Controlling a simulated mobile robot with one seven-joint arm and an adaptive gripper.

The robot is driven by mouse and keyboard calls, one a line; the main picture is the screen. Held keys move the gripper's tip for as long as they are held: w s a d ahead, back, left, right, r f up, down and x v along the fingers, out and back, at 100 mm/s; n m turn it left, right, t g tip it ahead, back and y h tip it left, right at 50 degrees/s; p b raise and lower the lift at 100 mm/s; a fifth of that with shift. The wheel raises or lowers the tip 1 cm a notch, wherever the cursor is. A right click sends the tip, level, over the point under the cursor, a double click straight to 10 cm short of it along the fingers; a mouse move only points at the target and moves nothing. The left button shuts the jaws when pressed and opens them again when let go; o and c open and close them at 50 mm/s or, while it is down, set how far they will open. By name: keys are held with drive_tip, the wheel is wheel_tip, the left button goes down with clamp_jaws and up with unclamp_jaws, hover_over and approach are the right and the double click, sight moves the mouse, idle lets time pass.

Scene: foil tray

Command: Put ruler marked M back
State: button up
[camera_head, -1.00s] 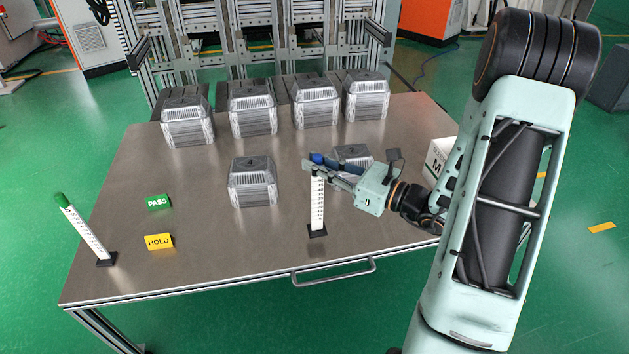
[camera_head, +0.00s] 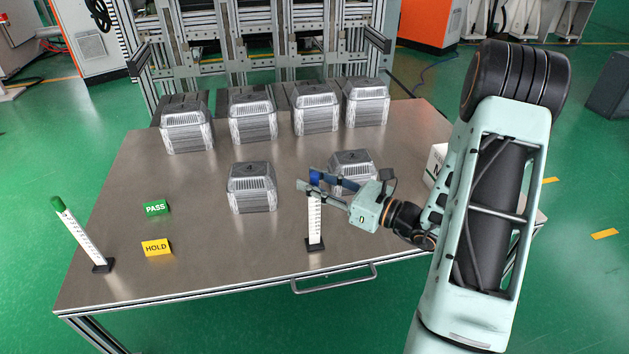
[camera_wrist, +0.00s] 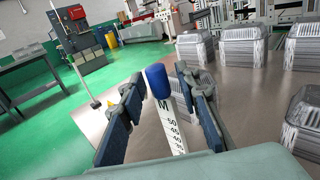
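The ruler marked M (camera_head: 314,222) has a white scale, a blue cap and a black base. It stands upright on the table near its front edge, right of centre. In the wrist view the ruler (camera_wrist: 177,130) shows its blue cap and the letter M between my two fingers. My gripper (camera_head: 308,182) is around the upper part of the ruler. In the wrist view the fingers of my gripper (camera_wrist: 162,112) are spread, with gaps on both sides of the ruler. A white box (camera_head: 436,163) at the table's right is mostly hidden behind my arm.
Another ruler with a green cap (camera_head: 80,232) stands at the table's left edge. A green PASS sign (camera_head: 157,208) and a yellow HOLD sign (camera_head: 157,248) are near it. Several stacks of foil trays (camera_head: 252,188) stand behind. The table (camera_head: 225,255) is clear between HOLD and the M ruler.

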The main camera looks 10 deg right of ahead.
drive_tip(key=shift+r, duration=0.3)
drive_tip(key=p+v, duration=0.1)
drive_tip(key=v, duration=1.1)
drive_tip(key=shift+p, duration=0.4)
